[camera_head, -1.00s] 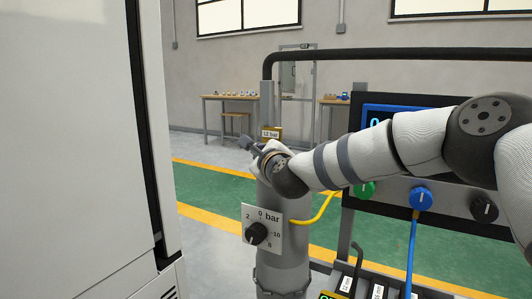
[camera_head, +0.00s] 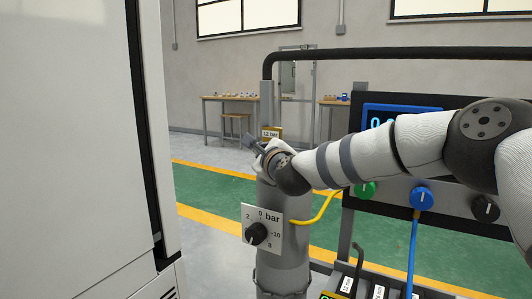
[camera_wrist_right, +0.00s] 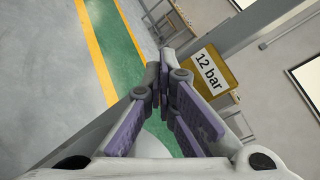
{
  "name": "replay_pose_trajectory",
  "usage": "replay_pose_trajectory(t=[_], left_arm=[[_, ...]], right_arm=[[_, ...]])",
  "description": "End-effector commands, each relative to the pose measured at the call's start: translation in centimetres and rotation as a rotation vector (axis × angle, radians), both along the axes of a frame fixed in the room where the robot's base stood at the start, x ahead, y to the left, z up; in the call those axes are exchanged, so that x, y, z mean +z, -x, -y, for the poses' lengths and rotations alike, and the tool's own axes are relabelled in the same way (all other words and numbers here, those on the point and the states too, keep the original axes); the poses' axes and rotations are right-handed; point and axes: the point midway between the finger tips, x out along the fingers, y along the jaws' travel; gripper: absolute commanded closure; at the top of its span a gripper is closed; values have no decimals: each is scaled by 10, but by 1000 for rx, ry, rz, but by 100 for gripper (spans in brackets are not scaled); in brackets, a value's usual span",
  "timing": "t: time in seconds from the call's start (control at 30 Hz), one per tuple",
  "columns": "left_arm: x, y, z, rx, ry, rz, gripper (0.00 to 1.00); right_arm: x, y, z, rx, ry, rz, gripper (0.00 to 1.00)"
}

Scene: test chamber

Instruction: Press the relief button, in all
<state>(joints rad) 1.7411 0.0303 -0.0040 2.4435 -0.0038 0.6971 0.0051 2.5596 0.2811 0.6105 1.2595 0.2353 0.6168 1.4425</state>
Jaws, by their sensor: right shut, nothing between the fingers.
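I cannot make out the relief button in either view; my right arm and gripper cover the top of the grey column. The column (camera_head: 282,262) stands upright and carries a black pressure knob (camera_head: 256,233) on a white plate marked bar. My right gripper (camera_head: 250,140) is at the column's top, pointing left. In the right wrist view its fingers (camera_wrist_right: 166,72) are together with nothing between them. A yellow block with a 12 bar label (camera_head: 271,134) is just behind the gripper; it also shows in the right wrist view (camera_wrist_right: 211,74). My left gripper is out of view.
A black panel with a screen (camera_head: 376,122), a green knob (camera_head: 365,190), a blue knob (camera_head: 421,197) and a black knob (camera_head: 485,208) stands right of the column. A yellow hose (camera_head: 318,217) joins the column. A white cabinet (camera_head: 70,150) fills the left side.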

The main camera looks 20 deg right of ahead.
Motion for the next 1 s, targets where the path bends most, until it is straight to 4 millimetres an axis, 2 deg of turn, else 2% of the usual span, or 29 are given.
replay_pose_trajectory(t=[0.77,1.0], left_arm=[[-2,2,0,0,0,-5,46],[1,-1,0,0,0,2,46]], right_arm=[[0,-5,6,-2,0,1,100],[1,0,1,-2,-1,1,100]])
